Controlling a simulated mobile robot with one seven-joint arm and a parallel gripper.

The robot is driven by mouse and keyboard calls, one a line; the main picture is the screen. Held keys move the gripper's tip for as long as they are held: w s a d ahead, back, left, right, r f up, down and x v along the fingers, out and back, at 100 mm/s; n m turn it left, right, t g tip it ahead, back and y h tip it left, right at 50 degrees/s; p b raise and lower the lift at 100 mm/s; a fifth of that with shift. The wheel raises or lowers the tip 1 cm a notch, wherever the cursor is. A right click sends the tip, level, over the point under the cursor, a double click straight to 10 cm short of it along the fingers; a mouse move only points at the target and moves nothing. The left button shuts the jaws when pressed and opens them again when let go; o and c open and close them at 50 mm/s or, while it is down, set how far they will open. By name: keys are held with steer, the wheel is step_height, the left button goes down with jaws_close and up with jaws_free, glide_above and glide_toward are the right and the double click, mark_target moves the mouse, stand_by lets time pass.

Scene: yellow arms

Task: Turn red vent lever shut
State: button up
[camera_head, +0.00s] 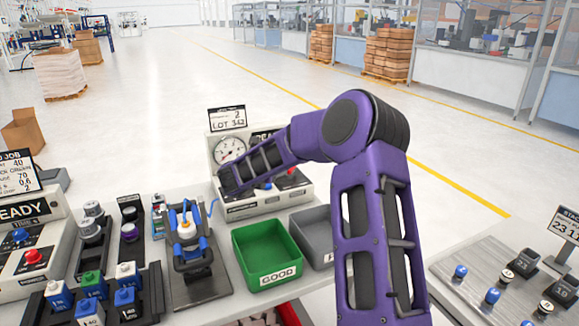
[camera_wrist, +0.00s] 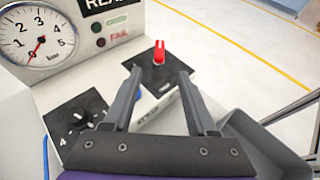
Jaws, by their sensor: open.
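The red vent lever (camera_wrist: 160,52) stands on a dark square plate on the right part of the test unit's sloped face, in the wrist view. It points roughly up in that picture. In the head view the red lever (camera_head: 291,171) shows small, to the right of my forearm. My gripper (camera_wrist: 159,73) is open and empty. Its two dark fingers spread on either side of the line to the lever, with the lever beyond the tips. I see no contact. In the head view my arm reaches over the unit, and the fingers are hard to make out.
A pressure gauge (camera_wrist: 38,35) with its needle near 0 and a numbered dial plate (camera_wrist: 76,118) sit left of the lever. A green GOOD bin (camera_head: 263,250) and a grey bin (camera_head: 312,235) stand in front of the unit. A blue-clamped fixture (camera_head: 190,250) stands left.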

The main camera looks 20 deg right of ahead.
steer(key=x, duration=1.4)
steer(key=shift+w+d+p, duration=0.2)
steer(key=shift+p, duration=0.2)
jaws_close()
